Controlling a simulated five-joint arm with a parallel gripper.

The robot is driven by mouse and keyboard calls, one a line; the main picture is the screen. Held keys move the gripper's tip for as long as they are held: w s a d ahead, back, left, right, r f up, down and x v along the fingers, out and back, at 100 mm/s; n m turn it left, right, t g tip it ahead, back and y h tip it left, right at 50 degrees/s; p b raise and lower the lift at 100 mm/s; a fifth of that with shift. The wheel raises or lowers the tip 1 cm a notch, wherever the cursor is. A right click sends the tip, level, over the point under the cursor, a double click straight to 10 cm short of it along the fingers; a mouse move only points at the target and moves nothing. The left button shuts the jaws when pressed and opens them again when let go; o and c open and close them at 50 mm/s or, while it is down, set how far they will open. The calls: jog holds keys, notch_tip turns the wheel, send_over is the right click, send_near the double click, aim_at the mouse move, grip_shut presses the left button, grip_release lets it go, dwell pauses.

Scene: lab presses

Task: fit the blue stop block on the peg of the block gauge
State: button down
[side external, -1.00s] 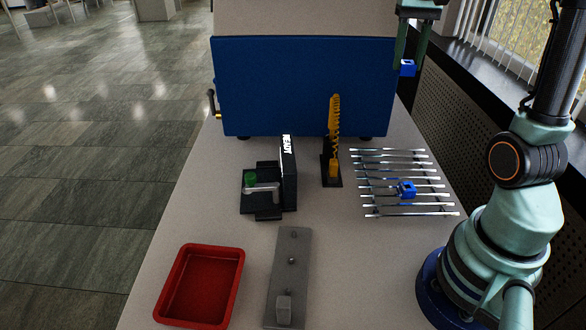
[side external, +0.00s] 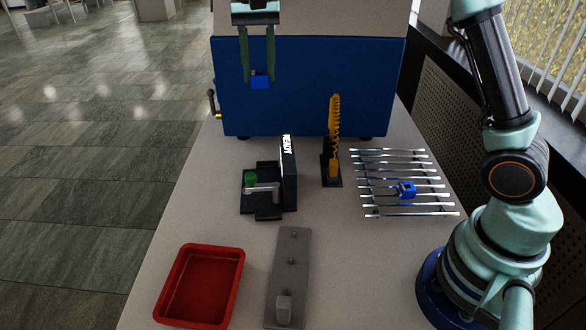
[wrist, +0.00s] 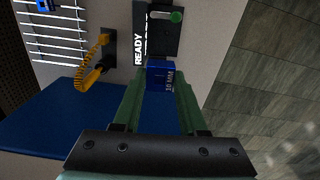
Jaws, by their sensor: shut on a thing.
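My gripper (side external: 260,80) is shut on a blue block (side external: 260,83), held high in front of the big blue panel. In the wrist view the blue block (wrist: 160,77) sits between the green fingertips, with white lettering ending in "MM" on its face. A second blue block (side external: 406,189) lies on the wire rack. A grey plate (side external: 291,246) with small upright pegs and a grey block near its front end lies on the table. A black device marked READY (side external: 289,172), with a green knob and a light lever, stands behind it. I cannot tell which one is the block gauge.
A red tray (side external: 238,270) is at front left. The wire rack (side external: 400,167) is at right. The large blue panel (side external: 310,90) closes off the back.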

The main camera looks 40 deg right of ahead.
notch_tip(320, 180, down, 18)
jog(key=a, duration=0.2)
jog(key=shift+w+a+r, duration=0.15)
jog(key=shift+a+r, duration=0.05)
jog(key=shift+r, duration=0.05)
jog(key=shift+f, duration=2.9)
jog(key=shift+f, duration=1.2)
jog(key=shift+c, duration=1.9)
grip_release()
notch_tip(320, 180, up, 12)
